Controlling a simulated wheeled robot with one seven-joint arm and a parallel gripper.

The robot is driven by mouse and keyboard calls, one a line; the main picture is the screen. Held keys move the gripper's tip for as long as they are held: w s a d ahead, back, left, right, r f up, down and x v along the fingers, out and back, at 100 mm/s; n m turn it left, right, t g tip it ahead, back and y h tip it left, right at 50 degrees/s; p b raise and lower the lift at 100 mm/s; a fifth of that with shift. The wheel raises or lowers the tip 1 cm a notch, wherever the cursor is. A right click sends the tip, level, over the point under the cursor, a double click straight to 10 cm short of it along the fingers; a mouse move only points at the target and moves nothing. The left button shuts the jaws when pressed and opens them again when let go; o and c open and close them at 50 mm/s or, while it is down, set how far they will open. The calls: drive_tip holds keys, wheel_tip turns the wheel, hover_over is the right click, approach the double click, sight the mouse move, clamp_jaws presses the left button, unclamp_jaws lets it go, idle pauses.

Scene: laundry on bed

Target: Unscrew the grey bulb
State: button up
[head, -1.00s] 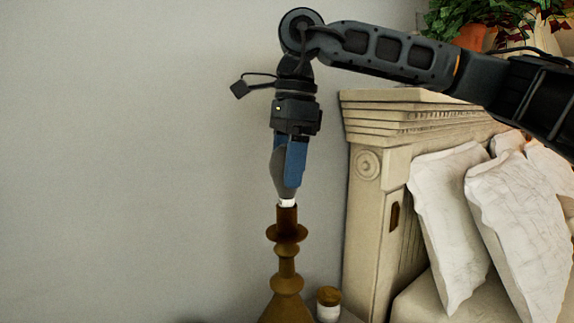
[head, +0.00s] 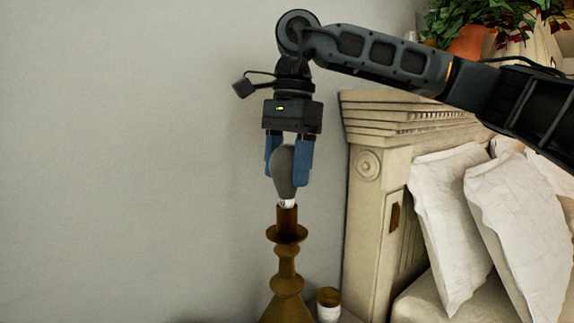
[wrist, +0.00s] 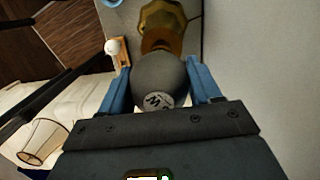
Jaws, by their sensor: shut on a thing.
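The grey bulb (head: 284,172) stands upright with its white base at the top of the brown lamp stand (head: 286,232). My gripper (head: 287,172) points down from above, with its blue fingers on either side of the bulb and shut on it. In the wrist view the grey bulb (wrist: 160,80) sits between the two blue fingers of my gripper (wrist: 158,84), with a printed mark on its top. The lamp stand (wrist: 162,22) shows beyond it. Whether the bulb's base is still inside the socket is hard to tell.
A small jar with a brown lid (head: 329,302) stands beside the lamp stand. A cream bed headboard (head: 385,150) and white pillows (head: 450,220) are at the right. A plant in an orange pot (head: 468,42) is at the upper right. The left side is bare wall.

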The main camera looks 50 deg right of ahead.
drive_tip(key=o, duration=0.9)
